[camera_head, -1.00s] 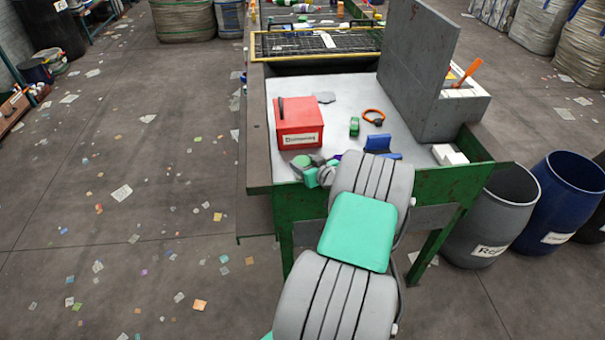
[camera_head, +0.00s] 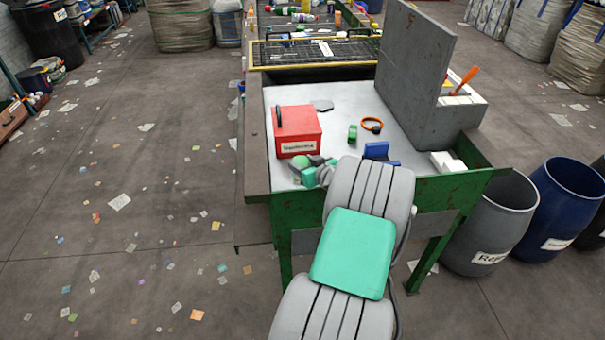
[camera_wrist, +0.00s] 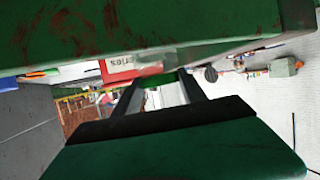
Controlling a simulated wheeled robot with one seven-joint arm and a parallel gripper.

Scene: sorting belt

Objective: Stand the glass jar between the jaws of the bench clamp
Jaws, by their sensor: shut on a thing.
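The bench clamp (camera_head: 376,151) is blue and stands on the worktop near its front edge, right of my gripper; my arm partly covers it. My gripper (camera_wrist: 158,78) shows in the wrist view with its two dark fingers a little apart, shut on a pale translucent thing that seems to be the glass jar (camera_wrist: 151,65). Only a small part of the jar shows, so its tilt cannot be told. In the head view my wrist is over the front of the worktop, in front of the red box, and the fingertips and jar are hidden.
The red box (camera_head: 297,132) stands at the worktop's left. A green roll (camera_head: 352,133), an orange ring (camera_head: 372,125) and a grey plate (camera_head: 323,106) lie behind the clamp. White blocks (camera_head: 447,162) and a tall grey panel (camera_head: 415,70) are at right.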

